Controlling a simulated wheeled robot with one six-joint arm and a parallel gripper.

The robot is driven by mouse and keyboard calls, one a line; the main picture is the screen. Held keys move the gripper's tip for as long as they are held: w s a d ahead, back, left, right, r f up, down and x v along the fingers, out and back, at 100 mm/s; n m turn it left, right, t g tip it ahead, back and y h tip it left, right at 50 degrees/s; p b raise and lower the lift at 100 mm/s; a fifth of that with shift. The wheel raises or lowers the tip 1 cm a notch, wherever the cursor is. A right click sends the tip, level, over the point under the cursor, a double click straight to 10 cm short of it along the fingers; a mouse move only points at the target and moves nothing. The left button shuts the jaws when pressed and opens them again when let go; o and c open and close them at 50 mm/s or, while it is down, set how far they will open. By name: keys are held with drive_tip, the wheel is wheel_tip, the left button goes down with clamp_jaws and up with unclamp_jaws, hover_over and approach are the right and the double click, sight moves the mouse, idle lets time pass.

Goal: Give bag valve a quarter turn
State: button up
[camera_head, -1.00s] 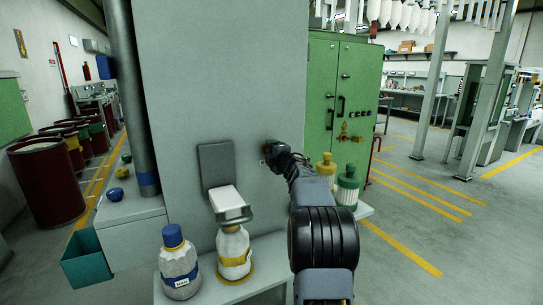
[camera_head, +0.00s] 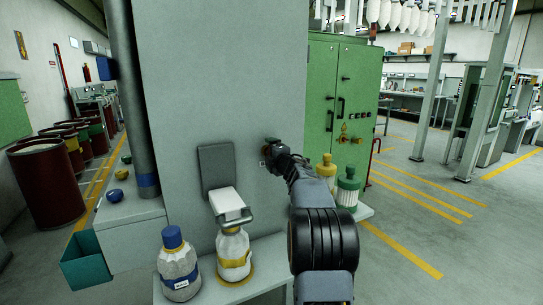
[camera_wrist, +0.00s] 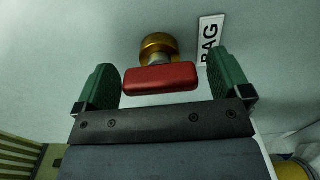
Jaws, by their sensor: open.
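The bag valve shows in the wrist view as a red bar handle (camera_wrist: 160,79) on a brass stem (camera_wrist: 158,45) set in the grey panel. A white label reading "BAG" (camera_wrist: 210,40) is beside it at the right. The handle lies crosswise, nearly level in the picture. My gripper (camera_wrist: 163,85) is open, with one green finger pad on each side of the handle and a gap visible at each end. In the head view my gripper (camera_head: 270,150) is at the grey panel and hides the valve.
A bottle with a blue cap (camera_head: 179,265) and one with a yellow collar (camera_head: 233,252) stand on the shelf at lower left. Yellow-topped (camera_head: 326,168) and green-topped (camera_head: 348,187) bottles stand right of my arm. A dispenser bracket (camera_head: 217,165) is on the panel left of my gripper.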

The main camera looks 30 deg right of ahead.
drive_tip(key=shift+s, duration=0.1)
drive_tip(key=s+a+b, duration=0.1)
drive_tip(key=s+a, duration=0.1)
drive_tip(key=s, duration=1.1)
drive_tip(key=shift+s, duration=0.25)
drive_tip(key=s+d+f+m+g+h+p, duration=0.1)
drive_tip(key=s+d+f+m+g+h, duration=0.2)
drive_tip(key=m, duration=0.4)
drive_tip(key=s+d+f+m+g+h, duration=0.1)
drive_tip(key=s+f+m+g+h, duration=0.2)
drive_tip(key=s+f+m+g, duration=0.25)
drive_tip(key=s+a+f+m+g+y+p, duration=0.2)
drive_tip(key=s+a+m+g+y+p, duration=0.15)
drive_tip(key=a, duration=0.75)
drive_tip(key=s+a+f+m+g+y+p, duration=0.25)
drive_tip(key=s+a+p, duration=0.2)
drive_tip(key=a, duration=0.55)
drive_tip(key=s+a+r+n+y+p, duration=0.1)
drive_tip(key=s+a+r+p, duration=0.1)
drive_tip(key=a, duration=0.4)
drive_tip(key=s+a+r+n+y+p, duration=0.1)
drive_tip(key=s+a+r+p, duration=0.1)
drive_tip(key=a, duration=0.4)
drive_tip(key=shift+s+r+y, duration=0.2)
drive_tip(key=shift+r+y, duration=0.1)
drive_tip(key=shift+r, duration=0.45)
